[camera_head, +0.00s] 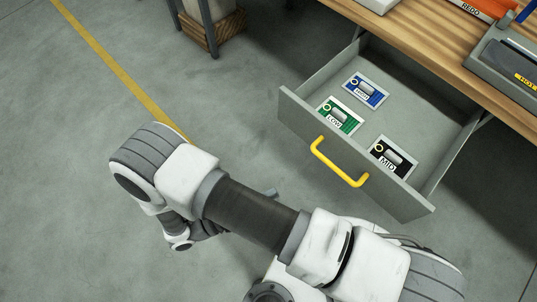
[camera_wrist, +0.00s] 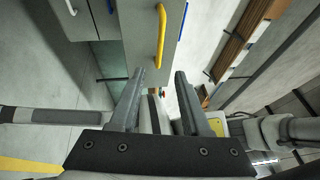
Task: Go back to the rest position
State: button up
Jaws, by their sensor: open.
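My arm is folded over the floor in front of the open drawer (camera_head: 455,165) in the head view. My gripper (camera_wrist: 159,75) shows in the wrist view with its two dark fingers apart and nothing between them. In the head view the gripper is mostly hidden behind my arm. The drawer's yellow handle (camera_head: 338,163) is clear of my arm in the head view. In the wrist view a yellow handle (camera_wrist: 161,38) shows beyond the fingertips, apart from them.
The drawer holds a blue card (camera_head: 378,97), a green LOW card (camera_head: 351,114) and a black MID card (camera_head: 404,151). It juts out below the wooden bench (camera_head: 425,45). A grey tray (camera_head: 490,62) stands on the bench. Floor at left is clear, with a yellow line (camera_head: 105,57).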

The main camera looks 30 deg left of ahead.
jog(key=w+d+r+m+g+y+p, duration=0.1)
jog(key=w+d+r+m+g+p, duration=0.15)
jog(key=w+r+m+g, duration=0.4)
jog(key=w+d+r+m+g+y+p, duration=0.15)
jog(key=d+r+m+g, duration=0.25)
jog(key=r+m, duration=0.55)
jog(key=w+d+r+m+g+y+p, duration=0.1)
jog(key=w+d+r+m+g+p, duration=0.15)
jog(key=w+r+m+g, duration=0.4)
jog(key=s+d+r+m+t+y+p, duration=0.1)
jog(key=d+r+m+t+y+p, duration=0.1)
jog(key=d+r+m+y, duration=0.3)
jog(key=s+d+r+m+t+y+p, duration=0.1)
jog(key=d+r+m+t+y+p, duration=0.2)
jog(key=d+r+m, duration=0.7)
notch_tip(320, 180, up, 8)
jog(key=m+t+y, duration=0.1)
jog(key=m+t, duration=0.1)
jog(key=m, duration=0.5)
jog(key=shift+d+f+t+y, duration=0.15)
jog(key=shift+d+t+y, duration=0.15)
jog(key=shift+d+y, duration=0.1)
